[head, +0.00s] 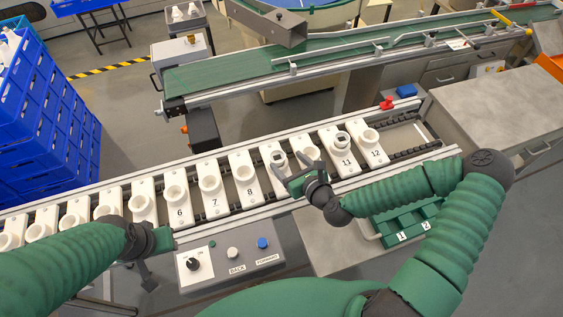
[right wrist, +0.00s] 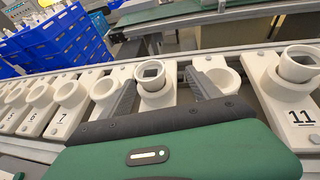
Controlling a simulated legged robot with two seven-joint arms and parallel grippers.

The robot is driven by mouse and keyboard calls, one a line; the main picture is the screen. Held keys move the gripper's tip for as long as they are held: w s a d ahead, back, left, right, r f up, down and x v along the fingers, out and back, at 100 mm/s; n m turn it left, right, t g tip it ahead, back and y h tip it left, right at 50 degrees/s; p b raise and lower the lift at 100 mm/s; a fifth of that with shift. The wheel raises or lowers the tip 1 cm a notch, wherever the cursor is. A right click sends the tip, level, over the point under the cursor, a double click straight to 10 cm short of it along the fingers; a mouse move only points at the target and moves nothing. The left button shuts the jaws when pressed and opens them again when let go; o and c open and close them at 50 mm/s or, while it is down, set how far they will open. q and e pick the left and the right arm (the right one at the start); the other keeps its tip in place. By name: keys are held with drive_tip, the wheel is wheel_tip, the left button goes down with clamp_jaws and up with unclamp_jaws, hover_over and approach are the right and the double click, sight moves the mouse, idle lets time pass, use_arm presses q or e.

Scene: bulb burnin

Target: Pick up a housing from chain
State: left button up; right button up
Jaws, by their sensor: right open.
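The chain (head: 225,192) carries a row of white numbered holders with round sockets. A white housing (head: 278,159) with a square opening sits in the holder left of the 10 position. Another white housing (head: 341,140) sits in holder 11 and shows at the right of the wrist view (right wrist: 299,66). My right gripper (head: 294,170) is open just in front of the first housing. In the right wrist view its dark fingers (right wrist: 161,80) appear on either side of that housing (right wrist: 154,72); contact cannot be told. My left gripper (head: 150,258) is over the chain's near edge, its jaws unclear.
A control box (head: 230,262) with a knob and buttons stands in front of the chain. A green tray (head: 410,222) marked 1 and 2 lies under my right arm. Blue crates (head: 45,125) are stacked at left. A green belt conveyor (head: 240,68) runs behind.

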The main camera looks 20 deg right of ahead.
sight(275, 156)
drive_tip(key=w+a, duration=0.1)
drive_tip(key=w+a+f, duration=0.1)
drive_tip(key=w, duration=0.1)
drive_tip(key=w+a, duration=0.1)
drive_tip(key=shift+w+a+f, duration=0.15)
drive_tip(key=shift+a+f, duration=0.1)
drive_tip(key=shift+d, duration=0.45)
drive_tip(key=shift+c, duration=0.2)
drive_tip(key=shift+d, duration=0.4)
drive_tip(key=c, duration=0.5)
drive_tip(key=shift+c, duration=1)
drive_tip(key=shift+a, duration=0.5)
drive_tip(key=c, duration=0.6)
use_arm(q)
drive_tip(key=shift+a+f, duration=0.15)
drive_tip(key=shift+a, duration=0.45)
use_arm(e)
drive_tip(key=shift+d, duration=0.15)
drive_tip(key=shift+c, duration=0.2)
use_arm(q)
drive_tip(key=shift+d, duration=0.1)
use_arm(e)
drive_tip(key=shift+r, duration=0.1)
